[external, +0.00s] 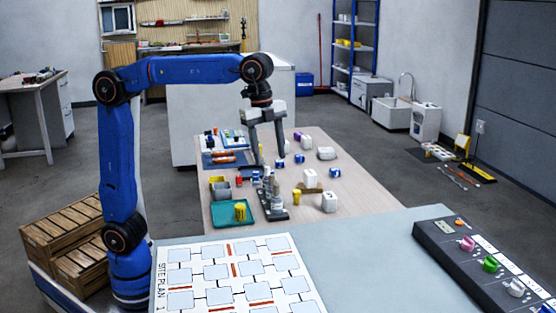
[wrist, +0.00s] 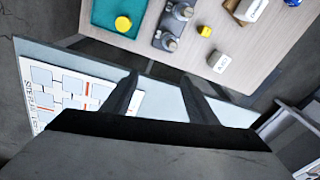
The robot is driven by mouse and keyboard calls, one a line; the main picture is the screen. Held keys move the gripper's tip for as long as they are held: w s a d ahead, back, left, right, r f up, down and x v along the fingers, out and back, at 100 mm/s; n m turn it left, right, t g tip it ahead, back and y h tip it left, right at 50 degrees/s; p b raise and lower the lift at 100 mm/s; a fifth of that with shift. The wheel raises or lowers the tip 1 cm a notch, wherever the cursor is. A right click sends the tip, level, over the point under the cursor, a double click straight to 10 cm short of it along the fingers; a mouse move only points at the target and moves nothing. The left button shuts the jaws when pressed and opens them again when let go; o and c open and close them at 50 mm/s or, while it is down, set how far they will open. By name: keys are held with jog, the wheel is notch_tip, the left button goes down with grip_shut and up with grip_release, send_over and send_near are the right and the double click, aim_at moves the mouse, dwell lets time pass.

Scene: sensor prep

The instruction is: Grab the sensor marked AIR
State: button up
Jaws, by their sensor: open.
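A white, rounded cube sensor (wrist: 219,62) lies near the table edge in the wrist view, with small dark lettering that appears to read AIR. The matching white cube (external: 329,202) stands at the near right of the wooden table in the external view, where its marking is too small to read. My gripper (external: 269,160) hangs over the table, behind and left of that cube, pointing down. In the wrist view, my gripper (wrist: 160,75) has its two fingers apart with nothing between them, and the cube is beyond the right finger.
A teal tray (external: 220,220) with a yellow item and a dark fixture with grey posts (external: 273,211) stand left of the cube. Another white block (external: 310,178) is behind it. Several small items cover the table. A grey bench with a site plan (external: 235,275) is nearer.

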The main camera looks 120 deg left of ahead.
jog(key=w+a+m, duration=0.2)
jog(key=w+a, duration=0.6)
jog(key=a, duration=0.1)
jog(key=m+g, duration=0.1)
jog(key=g, duration=0.1)
send_over(330, 195)
notch_tip(330, 195, down, 2)
notch_tip(330, 195, down, 18)
jog(key=shift+s+a+r, duration=0.1)
jog(key=c, duration=1.2)
